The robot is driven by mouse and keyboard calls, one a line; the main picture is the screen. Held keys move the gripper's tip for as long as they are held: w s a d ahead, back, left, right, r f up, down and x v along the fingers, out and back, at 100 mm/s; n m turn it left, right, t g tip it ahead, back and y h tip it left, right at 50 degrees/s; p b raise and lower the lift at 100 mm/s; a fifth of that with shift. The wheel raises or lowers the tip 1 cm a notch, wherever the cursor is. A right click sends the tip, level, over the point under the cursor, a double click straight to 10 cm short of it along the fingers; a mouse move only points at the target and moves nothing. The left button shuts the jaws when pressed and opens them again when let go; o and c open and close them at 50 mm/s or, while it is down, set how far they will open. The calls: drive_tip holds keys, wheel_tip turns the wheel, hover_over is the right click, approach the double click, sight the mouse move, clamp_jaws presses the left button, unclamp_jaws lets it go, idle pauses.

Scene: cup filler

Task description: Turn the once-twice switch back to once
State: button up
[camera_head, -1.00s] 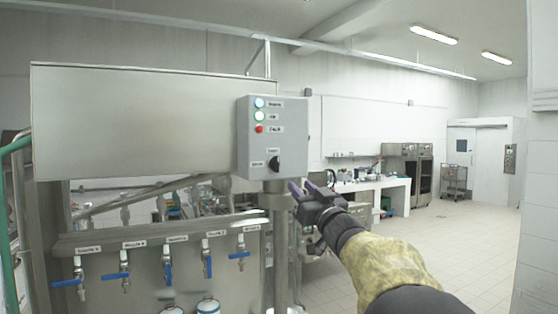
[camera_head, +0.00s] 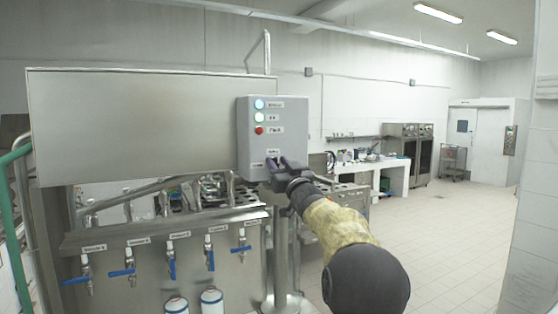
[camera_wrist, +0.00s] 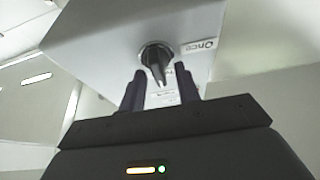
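In the head view my gripper (camera_head: 277,165) reaches the lower front of the box and covers the knob.
The box carries two pale lights and a red button (camera_head: 259,131) above the switch. A large metal panel (camera_head: 140,125) stands to the left, with blue-handled taps (camera_head: 123,265) and white cups (camera_head: 212,302) below. The tiled floor (camera_head: 440,250) at right is clear.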

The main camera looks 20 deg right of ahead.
clamp_jaws()
drive_tip(key=shift+n+y, duration=0.4)
drive_tip(key=shift+n, duration=0.3)
drive_tip(key=n+y, duration=0.1)
drive_tip(key=n, duration=0.1)
drive_tip(key=n+y, duration=0.1)
drive_tip(key=n, duration=0.2)
drive_tip(key=shift+g+y, duration=0.3)
drive_tip(key=n+y, duration=0.1)
drive_tip(key=n, duration=0.2)
drive_tip(key=n+g+y+p, duration=0.1)
drive_tip(key=n, duration=0.2)
drive_tip(key=shift+a+f+g+p, duration=0.1)
drive_tip(key=shift+a+g+p, duration=0.1)
drive_tip(key=shift+g+p, duration=0.1)
drive_tip(key=n+g, duration=0.1)
drive_tip(key=n, duration=0.2)
drive_tip(key=n+g+y+p, duration=0.1)
drive_tip(key=n, duration=0.2)
drive_tip(key=n+g+p, duration=0.1)
drive_tip(key=n, duration=0.3)
drive_tip(key=shift+a+f+g, duration=0.1)
drive_tip(key=shift+f+g, duration=0.2)
drive_tip(key=shift+g, duration=0.1)
